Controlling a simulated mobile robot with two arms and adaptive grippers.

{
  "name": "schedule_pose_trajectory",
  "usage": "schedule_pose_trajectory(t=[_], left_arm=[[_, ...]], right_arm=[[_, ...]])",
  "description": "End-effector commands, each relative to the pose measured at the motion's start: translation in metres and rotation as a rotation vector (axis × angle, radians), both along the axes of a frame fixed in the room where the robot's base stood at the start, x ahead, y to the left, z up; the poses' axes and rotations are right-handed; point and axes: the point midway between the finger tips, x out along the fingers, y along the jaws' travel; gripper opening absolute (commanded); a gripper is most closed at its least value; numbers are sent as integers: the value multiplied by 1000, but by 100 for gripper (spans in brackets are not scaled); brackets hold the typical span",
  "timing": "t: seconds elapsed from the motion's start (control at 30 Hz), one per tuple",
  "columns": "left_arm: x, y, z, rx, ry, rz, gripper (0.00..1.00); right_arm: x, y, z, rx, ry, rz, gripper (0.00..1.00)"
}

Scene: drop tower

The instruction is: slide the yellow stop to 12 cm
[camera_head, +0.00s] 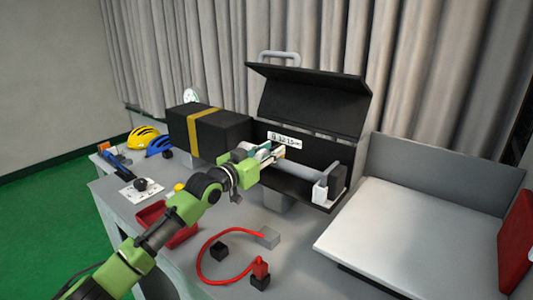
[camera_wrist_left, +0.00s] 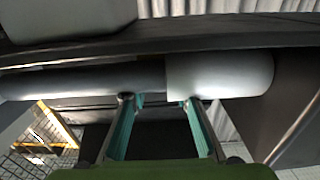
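My left gripper (camera_head: 267,154) is at the front of the open black case (camera_head: 315,105), close to a grey horizontal tube (camera_head: 300,184). In the left wrist view the two teal fingers of the left gripper (camera_wrist_left: 157,102) stand apart, with their tips at the lower edge of the tube (camera_wrist_left: 218,75). Nothing is seen clamped between them. A white label (camera_head: 284,138) with the numbers 8, 12 and 15 cm is just behind the gripper. I cannot clearly make out the yellow stop; the gripper may hide it. My right gripper is not in view.
A black box with a yellow band (camera_head: 192,117) stands left of the case. A red cable (camera_head: 203,262), small blocks (camera_head: 268,237) and a red tray (camera_head: 153,213) lie in front. A wide white surface (camera_head: 415,235) is at right.

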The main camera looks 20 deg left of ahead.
Motion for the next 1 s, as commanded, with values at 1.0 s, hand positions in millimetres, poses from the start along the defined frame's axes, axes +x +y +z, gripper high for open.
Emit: schedule_pose_trajectory(t=[1.0], left_arm=[[-112, 42, 0, 1, 1, 1, 26]], right_arm=[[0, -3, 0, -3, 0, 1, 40]])
